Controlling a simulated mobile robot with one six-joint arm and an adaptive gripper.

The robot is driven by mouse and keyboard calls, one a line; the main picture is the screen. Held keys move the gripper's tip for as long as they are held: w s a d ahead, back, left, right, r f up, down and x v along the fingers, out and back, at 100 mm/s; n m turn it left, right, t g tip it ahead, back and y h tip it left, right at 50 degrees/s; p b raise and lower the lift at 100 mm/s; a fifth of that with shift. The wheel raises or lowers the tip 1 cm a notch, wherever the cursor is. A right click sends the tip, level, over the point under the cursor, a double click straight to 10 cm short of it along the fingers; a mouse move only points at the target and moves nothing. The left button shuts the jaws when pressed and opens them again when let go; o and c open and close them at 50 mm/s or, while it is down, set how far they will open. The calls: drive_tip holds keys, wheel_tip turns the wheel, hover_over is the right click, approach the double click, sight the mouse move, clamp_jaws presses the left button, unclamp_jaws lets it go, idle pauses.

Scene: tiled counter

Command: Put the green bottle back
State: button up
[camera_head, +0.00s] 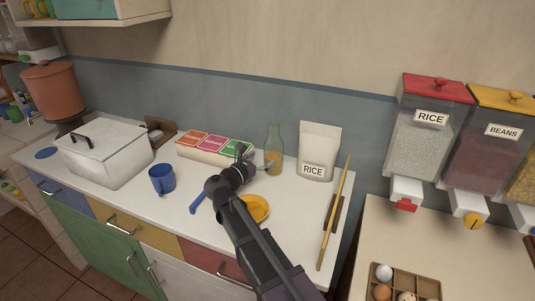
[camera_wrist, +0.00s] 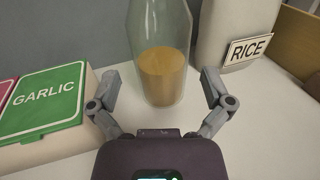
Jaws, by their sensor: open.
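The green bottle (camera_head: 275,143) is a translucent green glass bottle with a tan content at its bottom. It stands upright on the white counter near the wall, between the spice box and the rice bag. In the wrist view the bottle (camera_wrist: 162,50) stands just ahead, centred between the spread fingers. My gripper (camera_head: 262,167) is open and empty, reaching toward the bottle from the front; its fingers also show in the wrist view (camera_wrist: 162,92). Whether a finger touches the bottle I cannot tell. The bottle's top is cut off in the wrist view.
The spice box (camera_head: 215,149) with coloured lids is close left of the bottle; the rice bag (camera_head: 318,150) is close right. A blue mug (camera_head: 161,180), a white pot (camera_head: 104,154), a yellow dish (camera_head: 262,203) and a long wooden stick (camera_head: 335,215) also occupy the counter.

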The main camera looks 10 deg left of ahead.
drive_tip(key=shift+v, duration=3.15)
